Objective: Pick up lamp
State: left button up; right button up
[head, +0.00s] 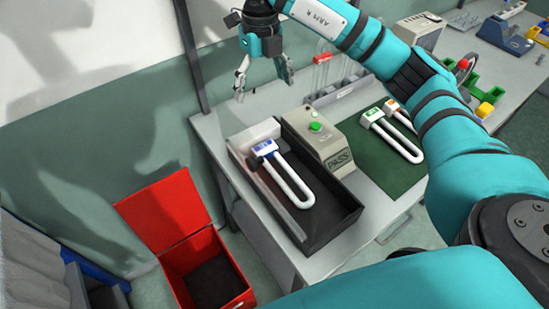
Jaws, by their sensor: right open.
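A U-shaped white lamp (292,180) with a blue-labelled base lies in a black tray (331,220) on the table. Two more lamps lie on a green mat (372,165) to the right: one with a green-labelled base (398,141), and one with an orange label (392,106), partly hidden behind my arm. My right gripper (264,84) hangs open and empty, fingers down, above the table's back left edge, apart from the lamps. My left gripper is not in view.
A grey tester box (319,142) with green buttons and a PASS display stands beside the tray. A rack with red-topped tubes (321,76) stands behind it. An open red bin (172,212) stands on the floor at left. Green bins (471,82) sit at the right.

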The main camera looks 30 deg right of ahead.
jog(key=b, duration=0.4)
send_over(267, 149)
notch_tip(267, 149, down, 5)
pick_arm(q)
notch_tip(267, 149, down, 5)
pick_arm(e)
jog(key=f+p, duration=0.1)
jog(key=f, duration=0.5)
jog(key=f+p, duration=0.2)
jog(key=f, duration=0.3)
jog(key=shift+a+f, duration=0.2)
jog(key=shift+f, duration=0.2)
notch_tip(267, 149, down, 4)
jog(key=shift+s+d+f+p, duration=0.1)
jog(key=shift+p, duration=1)
jog(key=shift+f, duration=0.55)
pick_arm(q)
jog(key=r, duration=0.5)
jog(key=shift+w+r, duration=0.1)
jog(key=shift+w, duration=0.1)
pick_arm(e)
jog(key=c, duration=1.4)
